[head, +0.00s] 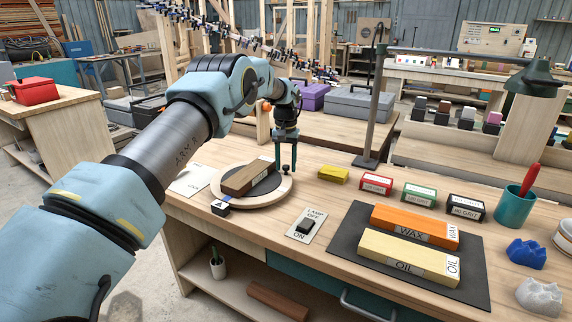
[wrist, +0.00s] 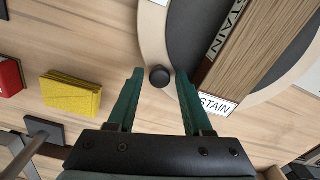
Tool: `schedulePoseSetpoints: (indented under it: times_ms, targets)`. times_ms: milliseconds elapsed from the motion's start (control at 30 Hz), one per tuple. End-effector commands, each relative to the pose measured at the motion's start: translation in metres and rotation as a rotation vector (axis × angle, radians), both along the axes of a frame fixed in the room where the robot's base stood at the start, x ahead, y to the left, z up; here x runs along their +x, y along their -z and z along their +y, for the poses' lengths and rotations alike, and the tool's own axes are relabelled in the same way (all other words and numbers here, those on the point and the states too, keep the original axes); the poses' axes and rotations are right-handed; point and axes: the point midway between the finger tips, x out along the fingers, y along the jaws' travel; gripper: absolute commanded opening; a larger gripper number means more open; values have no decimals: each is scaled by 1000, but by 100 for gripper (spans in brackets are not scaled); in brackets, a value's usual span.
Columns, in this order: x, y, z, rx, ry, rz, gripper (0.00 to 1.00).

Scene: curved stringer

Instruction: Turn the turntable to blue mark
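The turntable (head: 284,190) is a round disc with a pale wooden rim and a dark top, on the left part of the workbench. Its rim also shows in the wrist view (wrist: 153,35). A brown wood block (head: 243,180) with a STAIN label lies on it. A black knob (wrist: 160,76) stands at the rim's edge. My gripper (wrist: 160,70) is open over the knob, with one green finger on each side and visible gaps. A small dark block with a white triangle (head: 221,208) sits at the rim's front left, with some blue beside it. I cannot make out other colour marks.
A yellow block (head: 333,175) and a red-labelled box (head: 376,184) stand right of the turntable. A lamp switch plate (head: 305,226) lies in front. A lamp post (head: 374,110) rises behind. A dark mat (head: 345,240) holds the WAX and OIL blocks.

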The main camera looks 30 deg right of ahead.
Motion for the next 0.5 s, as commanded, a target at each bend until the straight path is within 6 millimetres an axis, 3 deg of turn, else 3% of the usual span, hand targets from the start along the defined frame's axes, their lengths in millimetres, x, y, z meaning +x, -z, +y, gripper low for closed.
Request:
schedulePoseSetpoints:
  times_ms: [333,500]
  targets:
    - [0,0,0,0,0,0,61]
    - [0,-16,0,-1,0,-1,61]
